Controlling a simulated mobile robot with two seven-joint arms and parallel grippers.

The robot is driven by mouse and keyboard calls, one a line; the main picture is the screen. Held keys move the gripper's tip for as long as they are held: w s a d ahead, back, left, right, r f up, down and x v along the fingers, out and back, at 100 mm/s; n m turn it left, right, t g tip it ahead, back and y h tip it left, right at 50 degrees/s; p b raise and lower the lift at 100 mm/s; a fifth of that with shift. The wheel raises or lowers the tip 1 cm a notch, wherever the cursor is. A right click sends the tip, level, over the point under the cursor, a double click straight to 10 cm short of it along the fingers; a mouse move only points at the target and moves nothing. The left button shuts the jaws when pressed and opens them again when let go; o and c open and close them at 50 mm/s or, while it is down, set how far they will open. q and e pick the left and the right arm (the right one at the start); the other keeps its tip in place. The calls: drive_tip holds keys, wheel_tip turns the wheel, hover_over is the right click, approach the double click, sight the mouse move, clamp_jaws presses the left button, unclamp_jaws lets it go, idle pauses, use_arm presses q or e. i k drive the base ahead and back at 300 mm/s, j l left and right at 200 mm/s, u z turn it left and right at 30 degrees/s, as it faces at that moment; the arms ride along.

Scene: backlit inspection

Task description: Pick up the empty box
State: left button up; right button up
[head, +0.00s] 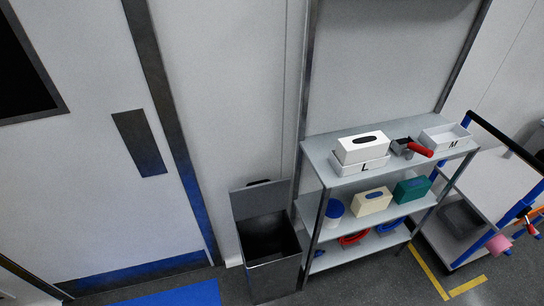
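A shelf unit (319,153) stands against the wall. On its top, a white tray marked L (344,167) holds a white box with a dark oval slot (362,147). To the right, a white open tray marked M (443,137) looks empty. On the middle shelf are a cream box with a dark slot (372,202) and a green box (411,189). I cannot see inside the slotted boxes, so I cannot tell which is empty. Neither of my grippers is in view.
A red-handled tool (413,148) lies between the trays. A blue-and-white container (334,210) stands on the middle shelf. A grey bin with its lid up (272,275) stands left of the shelf, a trolley with blue posts (456,197) right. A door (95,160) is at left.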

sight(358, 148)
drive_tip(key=i+l, duration=0.25)
drive_tip(key=i, duration=0.15)
drive_tip(key=i+l+z, duration=0.1)
drive_tip(key=i+l, duration=0.15)
drive_tip(key=i, duration=0.15)
drive_tip(key=i+l, duration=0.2)
drive_tip(key=i, duration=0.2)
drive_tip(key=i+l, duration=0.2)
drive_tip(key=i, duration=0.25)
drive_tip(key=k+z, duration=0.05)
